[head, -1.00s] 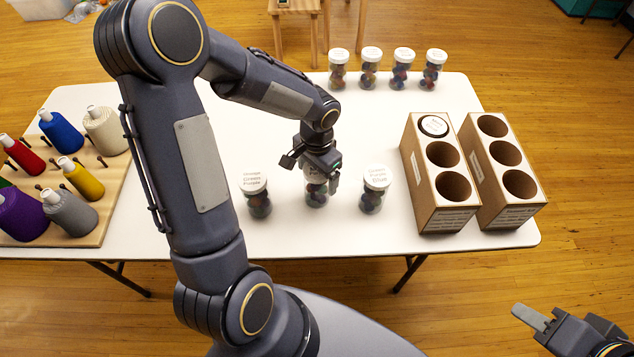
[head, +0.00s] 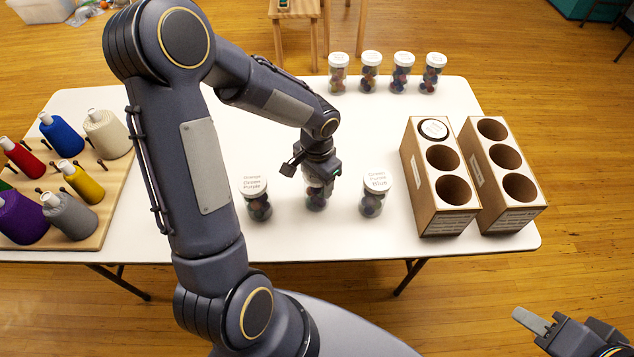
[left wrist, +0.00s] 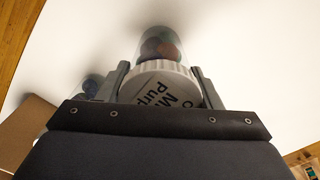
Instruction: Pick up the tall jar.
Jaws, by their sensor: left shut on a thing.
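The tall jar (head: 316,202) is clear with dark coloured balls in it and stands upright in the middle of three similar jars near the front of the table. My left gripper (head: 318,178) is over it from above and shut on its white lid. In the left wrist view the ribbed, lettered lid of the tall jar (left wrist: 158,84) sits between both fingers. The gripper hides most of the lid in the head view. I cannot see a gap under the jar. My right gripper (head: 533,321) is at the lower right, away from the table, partly seen.
One jar (head: 258,207) stands close on the left, another (head: 373,203) on the right. Two cardboard holders (head: 424,200) (head: 512,212) with round holes stand at the right; one hole holds a lidded jar. Several jars (head: 370,80) line the far edge. A spool rack (head: 108,205) is at left.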

